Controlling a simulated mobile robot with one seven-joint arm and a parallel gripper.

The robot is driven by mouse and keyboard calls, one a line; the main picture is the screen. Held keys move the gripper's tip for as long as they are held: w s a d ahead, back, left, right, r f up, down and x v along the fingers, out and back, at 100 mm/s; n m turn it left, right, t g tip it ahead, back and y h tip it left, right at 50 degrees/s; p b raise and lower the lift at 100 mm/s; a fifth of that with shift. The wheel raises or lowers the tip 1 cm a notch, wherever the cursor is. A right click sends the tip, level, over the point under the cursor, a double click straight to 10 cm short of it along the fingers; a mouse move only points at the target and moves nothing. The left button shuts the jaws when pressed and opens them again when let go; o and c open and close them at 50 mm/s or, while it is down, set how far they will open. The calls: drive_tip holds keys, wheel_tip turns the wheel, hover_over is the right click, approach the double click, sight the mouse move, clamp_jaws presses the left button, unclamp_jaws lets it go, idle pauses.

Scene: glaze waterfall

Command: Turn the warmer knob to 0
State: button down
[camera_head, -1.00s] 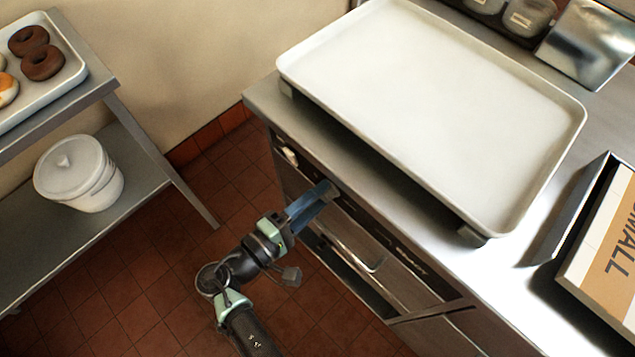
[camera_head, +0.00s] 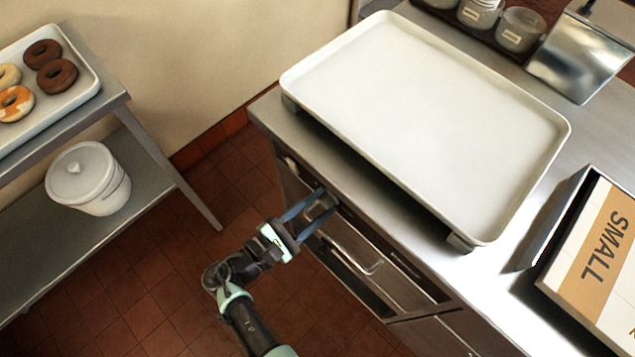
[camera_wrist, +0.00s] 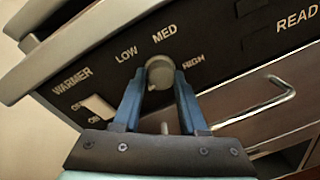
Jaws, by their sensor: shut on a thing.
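The warmer knob (camera_wrist: 160,71) is a round grey knob on the dark front panel, with LOW, MED and HIGH printed around it. No 0 mark is readable in the wrist view. A small pale mark shows low on the knob's face, but I cannot tell its exact setting. My gripper (camera_wrist: 159,84) has its two blue fingers on either side of the knob and is shut on it. In the head view, my gripper (camera_head: 327,200) reaches the counter's front panel, and its fingers partly hide the knob.
A white rocker switch (camera_wrist: 98,107) sits left of the knob under WARMER. A drawer handle (camera_head: 360,258) juts out below right. A large white tray (camera_head: 430,120) stands on the counter above. A shelf with a lidded white bucket (camera_head: 88,178) is at left.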

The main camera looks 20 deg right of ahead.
drive_tip(key=shift+n, duration=0.3)
idle(0.4)
drive_tip(key=shift+c, duration=2.2)
unclamp_jaws()
drive_tip(key=b+v, duration=0.1)
drive_tip(key=v, duration=1.1)
drive_tip(key=shift+a+b, duration=0.35)
drive_tip(key=shift+a, duration=0.05)
drive_tip(key=shift+s, duration=0.1)
